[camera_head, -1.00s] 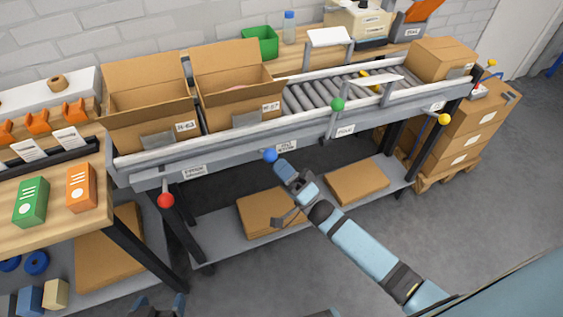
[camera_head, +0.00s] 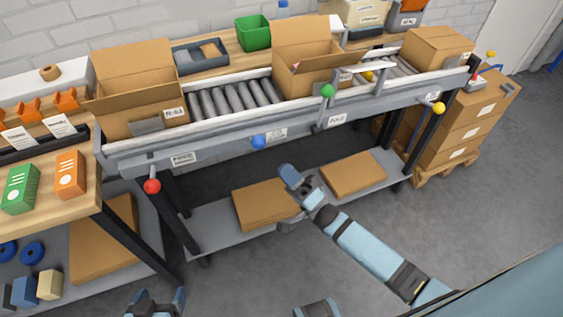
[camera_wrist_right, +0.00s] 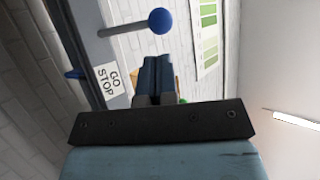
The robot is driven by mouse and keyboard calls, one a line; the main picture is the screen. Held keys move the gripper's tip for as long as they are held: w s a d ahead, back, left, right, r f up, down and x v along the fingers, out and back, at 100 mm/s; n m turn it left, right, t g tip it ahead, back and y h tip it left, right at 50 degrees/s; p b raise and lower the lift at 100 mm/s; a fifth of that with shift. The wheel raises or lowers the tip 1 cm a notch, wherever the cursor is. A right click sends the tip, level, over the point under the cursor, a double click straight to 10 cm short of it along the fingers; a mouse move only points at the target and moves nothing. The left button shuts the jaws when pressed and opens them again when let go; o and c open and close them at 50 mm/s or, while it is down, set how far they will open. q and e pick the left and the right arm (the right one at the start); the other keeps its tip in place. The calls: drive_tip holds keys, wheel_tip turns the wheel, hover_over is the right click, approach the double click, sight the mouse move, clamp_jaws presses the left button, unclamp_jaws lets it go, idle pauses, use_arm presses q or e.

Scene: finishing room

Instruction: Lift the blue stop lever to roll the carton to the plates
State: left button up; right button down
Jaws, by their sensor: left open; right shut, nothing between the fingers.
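The blue stop lever's ball (camera_head: 258,142) sticks out from the conveyor's front rail. In the right wrist view the blue ball (camera_wrist_right: 161,21) ends a grey stem near a "GO STOP" label (camera_wrist_right: 108,80). My right gripper (camera_head: 287,172) is shut and empty, just below and right of the ball, apart from it. An open carton (camera_head: 305,83) stands on the rollers just left of the metal frame by the green-ball lever (camera_head: 327,91); I cannot tell if they touch. Another open carton (camera_head: 135,95) stands at the conveyor's left end. My left gripper (camera_head: 155,303) is open at the bottom edge.
Bare rollers (camera_head: 235,97) lie between the two cartons. A red-ball lever (camera_head: 152,186) and a yellow-ball lever (camera_head: 438,108) are on the front rail. A closed carton (camera_head: 438,47) stands at the right end. Flat cardboard (camera_head: 265,203) lies on the lower shelf.

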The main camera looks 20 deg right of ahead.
drive_tip(key=v, duration=0.7)
drive_tip(key=shift+f+b, duration=0.3)
drive_tip(key=shift+f, duration=0.2)
